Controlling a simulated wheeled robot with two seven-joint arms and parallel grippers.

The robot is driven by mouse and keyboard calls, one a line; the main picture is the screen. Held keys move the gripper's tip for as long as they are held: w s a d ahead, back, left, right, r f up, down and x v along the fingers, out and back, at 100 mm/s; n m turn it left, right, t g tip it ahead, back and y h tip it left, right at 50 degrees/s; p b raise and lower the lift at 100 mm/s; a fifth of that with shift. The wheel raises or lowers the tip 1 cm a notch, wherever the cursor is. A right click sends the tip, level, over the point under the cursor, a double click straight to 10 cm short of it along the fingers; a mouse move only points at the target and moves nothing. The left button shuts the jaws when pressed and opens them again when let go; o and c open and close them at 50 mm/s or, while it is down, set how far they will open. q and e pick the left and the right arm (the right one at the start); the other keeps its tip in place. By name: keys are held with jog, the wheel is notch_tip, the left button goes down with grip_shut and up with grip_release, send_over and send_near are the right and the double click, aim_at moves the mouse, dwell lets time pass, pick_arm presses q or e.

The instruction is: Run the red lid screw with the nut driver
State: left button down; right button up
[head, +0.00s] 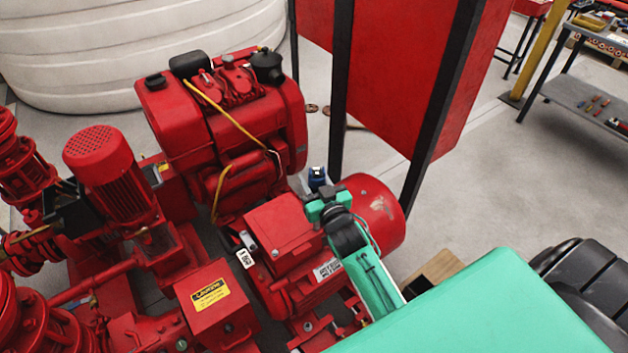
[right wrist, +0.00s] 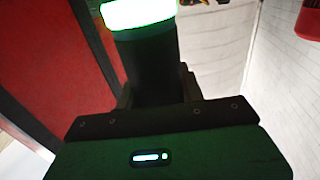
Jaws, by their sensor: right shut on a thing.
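My right gripper (head: 325,197) is shut on the nut driver. The driver's blue top (head: 317,177) stands up above the jaws. In the right wrist view the driver (right wrist: 145,70) is a dark cylinder with a bright end, held between the fingers. The red lid (head: 279,222) is on the box on top of the motor, just left of and below the gripper. Small fasteners show near its front edge, but I cannot tell which is the screw. The driver's lower end is hidden, so I cannot tell whether it touches anything. My left gripper is out of view.
The red engine (head: 225,125) stands behind the motor. A red box with a yellow caution label (head: 211,294) is at front left. A dark-framed red panel (head: 400,70) rises behind the gripper. Open floor (head: 560,160) lies to the right, with a grey shelf (head: 585,100) beyond.

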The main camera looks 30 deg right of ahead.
jog(key=shift+f+b, duration=0.3)
jog(key=shift+f, duration=0.15)
dwell(0.6)
jog(key=shift+s+f, duration=0.1)
jog(key=shift+f, duration=0.15)
jog(key=shift+p, duration=0.4)
dwell(0.6)
dwell(0.8)
